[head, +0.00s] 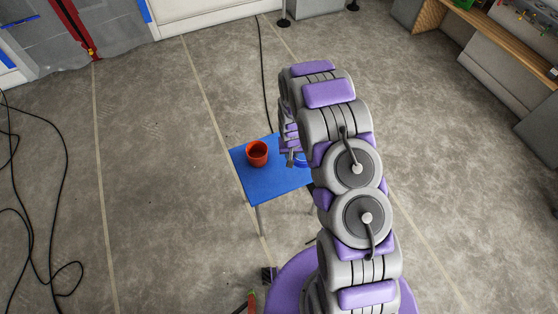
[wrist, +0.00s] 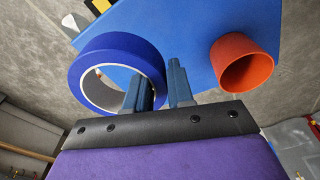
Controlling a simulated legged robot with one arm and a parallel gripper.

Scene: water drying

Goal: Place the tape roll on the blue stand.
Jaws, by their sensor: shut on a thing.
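The tape roll (wrist: 119,46) is a wide blue ring with a white inner face, at the left in the wrist view. My gripper (wrist: 161,80) is shut on its right wall, with one finger inside the ring and one outside. The blue stand (wrist: 193,22) lies behind the roll. In the head view the stand (head: 271,190) is a small blue table, and my gripper (head: 290,160) is over its right part. Only a bit of the roll (head: 301,160) shows there, mostly hidden by my arm. I cannot tell whether the roll touches the stand.
A red-orange cup (head: 257,153) stands on the left part of the stand; it is right of my fingers in the wrist view (wrist: 242,62). Black cables (head: 62,190) lie on the floor at left. A wooden-topped bench (head: 515,35) is at the far right.

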